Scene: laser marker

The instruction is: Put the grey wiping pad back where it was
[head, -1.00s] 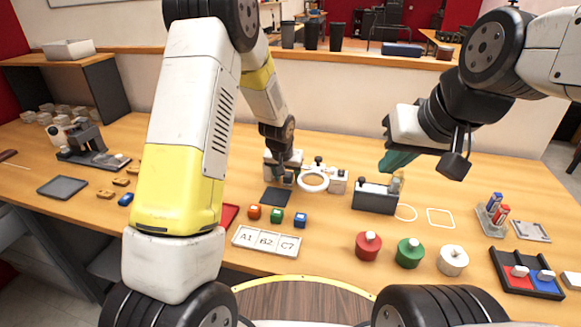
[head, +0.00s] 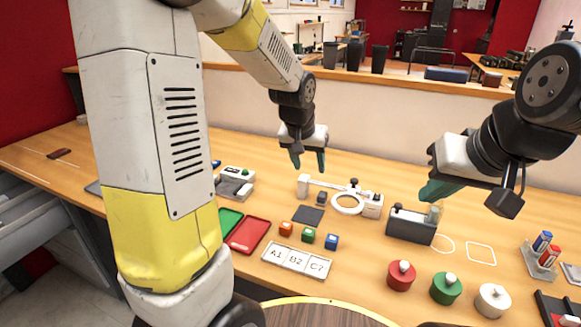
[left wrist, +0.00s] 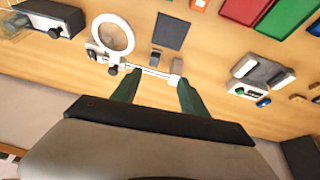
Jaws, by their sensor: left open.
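A small dark grey block (head: 320,199), which looks like the wiping pad, stands behind a flat dark square (head: 308,215), by the white bar of the magnifier stand. Both also show in the left wrist view, the block (left wrist: 157,57) close to the bar and the square (left wrist: 172,31) beyond it. My left gripper (head: 308,163) is open and empty, raised above the table behind the bar; its green fingers (left wrist: 157,82) are apart in the left wrist view. My right gripper (head: 436,190) hangs at the right; its jaw gap is unclear.
The magnifier ring (head: 348,204) and a dark box (head: 411,226) stand right of the block. A grey-white device (head: 235,183) stands left.

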